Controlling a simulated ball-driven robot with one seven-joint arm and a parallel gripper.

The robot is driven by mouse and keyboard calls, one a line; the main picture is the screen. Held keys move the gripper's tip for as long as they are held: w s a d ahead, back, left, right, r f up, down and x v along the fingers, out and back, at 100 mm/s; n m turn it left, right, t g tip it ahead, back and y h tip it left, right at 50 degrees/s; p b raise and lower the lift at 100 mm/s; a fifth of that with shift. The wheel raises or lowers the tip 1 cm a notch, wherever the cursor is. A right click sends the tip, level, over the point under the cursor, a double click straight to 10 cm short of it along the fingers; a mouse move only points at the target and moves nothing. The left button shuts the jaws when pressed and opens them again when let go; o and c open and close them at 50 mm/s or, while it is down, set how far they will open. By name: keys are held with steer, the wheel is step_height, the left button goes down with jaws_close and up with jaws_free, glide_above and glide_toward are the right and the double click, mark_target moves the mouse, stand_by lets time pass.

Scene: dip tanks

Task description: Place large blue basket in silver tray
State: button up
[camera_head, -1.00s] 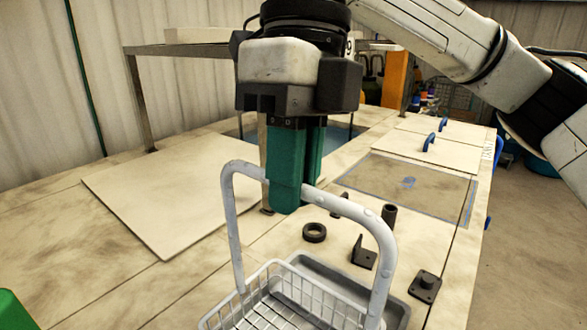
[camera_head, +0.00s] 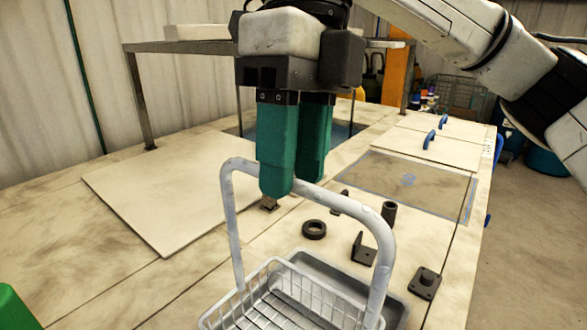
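A pale grey-white wire basket (camera_head: 378,240) with a tall arched handle stands at the bottom of the view. No blue basket shows. A grey metal tray (camera_head: 396,312) shows behind and to the right of the basket. The basket appears to sit in it, but its underside is cut off by the frame.
A black ring (camera_head: 314,230), an angle bracket (camera_head: 363,249), a short cylinder (camera_head: 388,213) and a square-based fitting (camera_head: 424,283) lie behind and right of the basket. A large flat lid (camera_head: 165,195) is at left. Lids with blue handles (camera_head: 440,150) are at right.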

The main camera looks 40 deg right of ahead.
steer(key=v, duration=1)
steer(key=shift+r, duration=0.35)
